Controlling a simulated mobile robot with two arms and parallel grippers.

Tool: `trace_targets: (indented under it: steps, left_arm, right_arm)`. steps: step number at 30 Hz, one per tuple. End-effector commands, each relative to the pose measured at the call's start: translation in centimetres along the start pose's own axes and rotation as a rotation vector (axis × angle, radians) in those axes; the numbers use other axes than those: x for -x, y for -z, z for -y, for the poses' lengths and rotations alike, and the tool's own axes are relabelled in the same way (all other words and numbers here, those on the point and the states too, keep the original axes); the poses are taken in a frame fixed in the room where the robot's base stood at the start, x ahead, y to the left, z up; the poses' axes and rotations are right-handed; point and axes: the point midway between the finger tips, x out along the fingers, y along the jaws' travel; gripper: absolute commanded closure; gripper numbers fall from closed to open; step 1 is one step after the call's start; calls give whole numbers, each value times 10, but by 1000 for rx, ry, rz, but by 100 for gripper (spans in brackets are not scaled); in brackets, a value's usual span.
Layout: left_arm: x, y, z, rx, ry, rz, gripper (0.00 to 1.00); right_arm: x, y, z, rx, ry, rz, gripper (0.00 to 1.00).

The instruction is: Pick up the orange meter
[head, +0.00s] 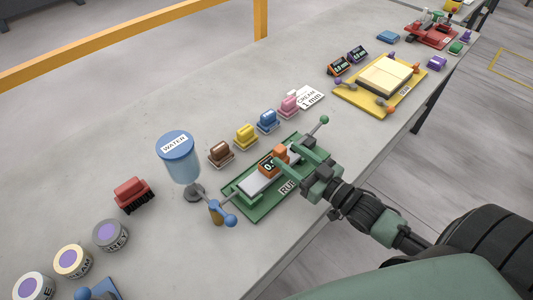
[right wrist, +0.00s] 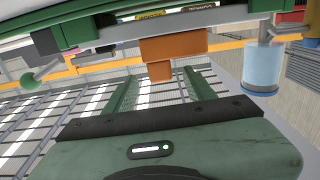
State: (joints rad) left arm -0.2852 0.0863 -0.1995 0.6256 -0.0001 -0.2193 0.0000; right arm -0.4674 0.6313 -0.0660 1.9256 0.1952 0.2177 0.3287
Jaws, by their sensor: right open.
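The orange meter (head: 279,154), with a dark display showing a digit, stands on a pale slab (head: 254,186) held in a green frame (head: 236,204) marked "RUB". My right gripper (head: 290,157) reaches in from the right and is open, its green fingertips close to the meter. In the right wrist view the meter (right wrist: 172,48) shows just past and between the tips of the two open fingers (right wrist: 160,76). Whether a finger touches it I cannot tell. My left gripper is not in view.
A blue water container (head: 181,165) stands left of the frame. Brown, yellow, blue and pink stamp-like blocks (head: 245,137) line up behind it. A red brush (head: 133,194) and round tins (head: 73,260) lie at left. A yellow frame (head: 345,96) and two dark meters (head: 339,66) are farther back.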

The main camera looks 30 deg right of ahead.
Motion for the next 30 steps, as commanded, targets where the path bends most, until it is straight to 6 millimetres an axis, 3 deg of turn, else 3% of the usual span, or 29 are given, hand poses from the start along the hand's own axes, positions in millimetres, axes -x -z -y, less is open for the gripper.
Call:
trace_targets:
  steps: [9, 17, 25, 26, 30]
  left_arm:
    - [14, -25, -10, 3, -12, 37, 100]
    - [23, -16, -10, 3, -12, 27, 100]
    - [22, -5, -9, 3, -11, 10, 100]
    - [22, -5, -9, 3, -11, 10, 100]
    - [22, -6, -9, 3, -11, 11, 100]
  right_arm:
    - [-36, 6, 0, 0, -1, -3, 45]
    - [-71, 7, 1, -1, 0, -1, 45]
    - [-74, 5, 1, 0, 0, 1, 45]
    - [-74, 5, 1, 0, 0, 1, 48]
    - [-74, 5, 1, 0, 0, 1, 87]
